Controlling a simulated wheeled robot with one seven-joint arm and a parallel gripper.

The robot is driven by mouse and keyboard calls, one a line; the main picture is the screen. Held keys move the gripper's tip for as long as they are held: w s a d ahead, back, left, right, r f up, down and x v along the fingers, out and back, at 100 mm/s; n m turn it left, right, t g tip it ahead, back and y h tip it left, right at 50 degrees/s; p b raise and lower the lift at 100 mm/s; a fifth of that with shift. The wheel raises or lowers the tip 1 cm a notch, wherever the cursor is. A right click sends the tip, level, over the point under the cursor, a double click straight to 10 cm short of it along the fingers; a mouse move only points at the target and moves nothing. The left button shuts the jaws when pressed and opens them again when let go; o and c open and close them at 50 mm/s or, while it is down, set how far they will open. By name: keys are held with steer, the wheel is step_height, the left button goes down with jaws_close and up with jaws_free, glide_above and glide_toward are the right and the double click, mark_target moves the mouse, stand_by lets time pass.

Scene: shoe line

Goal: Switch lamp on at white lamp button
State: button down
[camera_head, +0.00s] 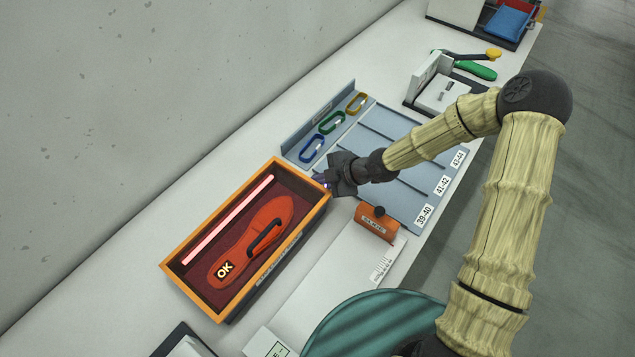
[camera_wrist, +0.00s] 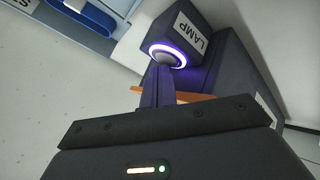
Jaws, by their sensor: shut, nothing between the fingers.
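In the wrist view a dark box labelled LAMP carries a round grey button (camera_wrist: 167,57) with a glowing white-violet ring. My gripper (camera_wrist: 163,70) is shut and empty, its fingertips at the lower edge of the button's face; I cannot tell if they touch it. In the head view my gripper (camera_head: 336,180) is at the upper right corner of the orange-rimmed box (camera_head: 182,290), and mostly hides the button; only a small violet glint shows. A pale pink lamp bar (camera_head: 228,220) lies along the inside left of the box.
An orange-red shoe piece marked OK (camera_head: 262,240) lies in the box. A blue-grey size rack (camera_head: 385,150) with blue, green and yellow clips stands behind. An orange block (camera_head: 376,222) sits right of the box. A teal round surface (camera_head: 370,325) is in front.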

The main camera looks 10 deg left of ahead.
steer(key=shift+r, duration=0.1)
steer(key=shift+w+d+r+p, duration=0.1)
steer(key=shift+w+r+p, duration=0.05)
steer(key=shift+r+p, duration=0.25)
step_height(320, 180, up, 6)
steer(key=p, duration=0.4)
steer(key=shift+p, duration=0.3)
